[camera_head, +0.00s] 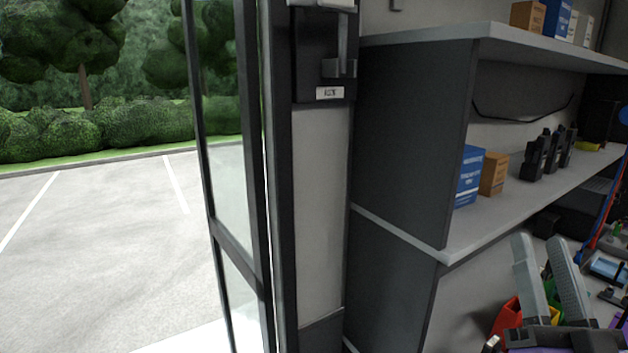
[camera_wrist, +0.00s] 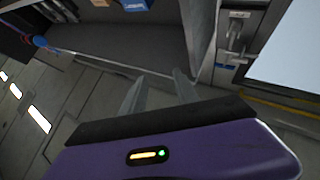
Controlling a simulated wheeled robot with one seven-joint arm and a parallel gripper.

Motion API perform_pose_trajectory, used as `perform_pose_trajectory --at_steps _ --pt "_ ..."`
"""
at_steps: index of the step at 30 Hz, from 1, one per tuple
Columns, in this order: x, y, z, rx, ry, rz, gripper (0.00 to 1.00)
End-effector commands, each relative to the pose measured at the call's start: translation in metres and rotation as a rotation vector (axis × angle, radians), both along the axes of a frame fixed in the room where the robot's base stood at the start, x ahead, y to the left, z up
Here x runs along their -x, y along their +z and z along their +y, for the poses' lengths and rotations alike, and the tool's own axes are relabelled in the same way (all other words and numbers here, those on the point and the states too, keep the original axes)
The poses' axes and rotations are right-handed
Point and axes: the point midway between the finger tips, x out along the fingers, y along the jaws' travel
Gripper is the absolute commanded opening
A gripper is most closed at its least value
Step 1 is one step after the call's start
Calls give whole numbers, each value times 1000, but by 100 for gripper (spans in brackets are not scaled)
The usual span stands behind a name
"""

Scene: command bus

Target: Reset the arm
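My gripper (camera_head: 539,243) is at the lower right of the head view, its two grey fingers pointing up with a gap between them. In the wrist view my gripper (camera_wrist: 158,83) shows both fingers apart in front of a dark panel and a grey ledge, with nothing between them. The gripper is open and empty. Most of my arm is out of view.
A shelf unit (camera_head: 412,140) stands right of the doorway, with blue boxes (camera_head: 468,175), an orange box (camera_head: 493,173) and several black devices (camera_head: 548,153). A glass door (camera_head: 225,150) is at the left, with pavement (camera_head: 90,260) outside. Bare floor (camera_wrist: 85,110) shows in the wrist view.

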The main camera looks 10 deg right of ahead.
Motion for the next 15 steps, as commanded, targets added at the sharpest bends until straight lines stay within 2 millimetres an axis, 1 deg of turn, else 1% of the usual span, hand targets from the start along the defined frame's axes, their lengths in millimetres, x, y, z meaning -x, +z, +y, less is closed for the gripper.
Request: perform_pose_trajectory --at_steps 1,2,3,8,9,11,15 --pt "5 -23 9 -18 7 40 36" --pt "9 -34 13 -25 10 58 36" --pt "14 -50 19 -34 13 85 36" --pt "39 -105 45 -54 34 199 36" --pt "46 -118 52 -56 42 229 36" --pt "58 -137 62 -57 52 277 36" --pt "90 -179 86 -52 88 400 36"
